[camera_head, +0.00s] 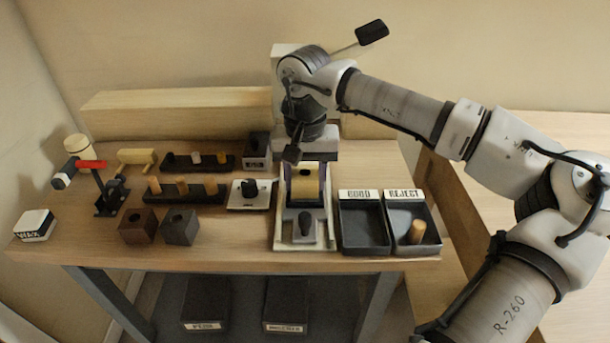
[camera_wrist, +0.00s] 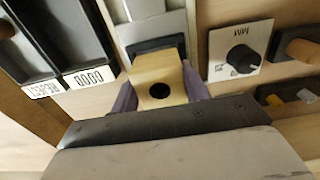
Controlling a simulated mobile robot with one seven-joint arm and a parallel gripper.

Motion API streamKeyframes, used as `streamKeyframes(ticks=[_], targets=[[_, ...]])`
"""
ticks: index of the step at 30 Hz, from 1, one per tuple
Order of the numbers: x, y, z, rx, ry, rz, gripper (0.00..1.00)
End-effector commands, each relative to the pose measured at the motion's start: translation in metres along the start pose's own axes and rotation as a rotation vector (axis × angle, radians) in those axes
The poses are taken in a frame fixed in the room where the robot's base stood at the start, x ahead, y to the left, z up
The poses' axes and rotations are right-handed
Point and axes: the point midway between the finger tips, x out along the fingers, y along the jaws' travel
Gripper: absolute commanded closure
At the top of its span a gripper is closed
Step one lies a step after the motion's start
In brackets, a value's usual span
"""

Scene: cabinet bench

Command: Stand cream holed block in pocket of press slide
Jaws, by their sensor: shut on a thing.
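The cream holed block (camera_wrist: 158,70) is between the two purple fingers of my gripper (camera_wrist: 160,92) in the wrist view, with its round dark hole facing the camera. My gripper is shut on it. In the head view the block (camera_head: 304,185) shows below my wrist, over the press slide (camera_head: 297,238). In the wrist view the dark pocket edge of the slide (camera_wrist: 152,12) shows just beyond the block. I cannot tell whether the block's lower end is inside the pocket or above it. My wrist hides part of the press.
The GOOD tray (camera_head: 364,240) and the REJECT tray (camera_head: 398,207), holding an orange peg, stand right of the slide. A dial plate (camera_head: 236,203) is close on its left. Peg racks (camera_head: 203,196), dark holed blocks (camera_head: 180,227) and a toggle clamp (camera_head: 108,204) stand further left.

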Motion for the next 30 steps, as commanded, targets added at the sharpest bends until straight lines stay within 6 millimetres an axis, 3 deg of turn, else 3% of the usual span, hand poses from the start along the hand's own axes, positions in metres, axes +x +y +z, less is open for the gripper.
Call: streamKeyframes(ticks=[28, 29, 30], targets=[[0.0099, -0.0003, 0.0003, 0.000, -0.001, 0.000, 0.77], [0.0101, -0.0003, 0.0003, 0.000, -0.001, 0.000, 0.51], [0.0103, -0.0002, 0.0004, 0.000, -0.002, 0.000, 0.46]])
